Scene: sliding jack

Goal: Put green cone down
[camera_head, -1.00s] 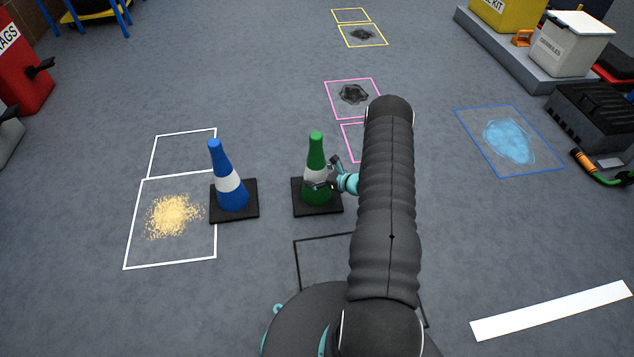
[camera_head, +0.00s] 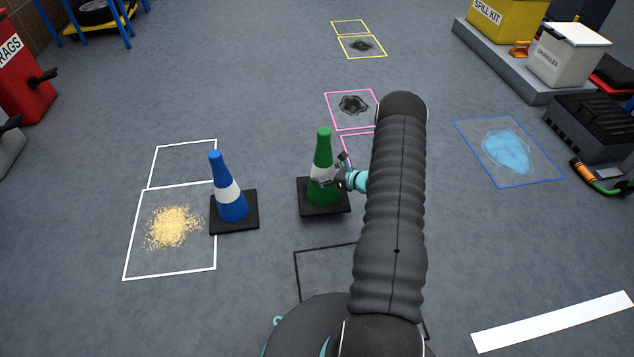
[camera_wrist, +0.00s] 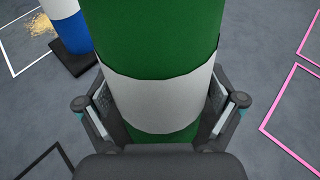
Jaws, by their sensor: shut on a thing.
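The green cone (camera_head: 323,152) has a white band and a black square base, and stands upright near the middle of the head view. My gripper (camera_head: 333,179) is at its band from the right side. In the wrist view the cone (camera_wrist: 150,40) fills the middle, with my gripper's fingers (camera_wrist: 160,115) closed on both sides of the white band. I cannot tell whether its base touches the floor.
A blue cone (camera_head: 228,188) stands close to the left, beside a white-outlined area with yellow granules (camera_head: 172,227). Pink outlines (camera_head: 352,128) lie behind, with a dark hole or stain (camera_head: 354,105). A blue-outlined puddle (camera_head: 508,150) lies right. A black outline (camera_head: 297,275) is in front.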

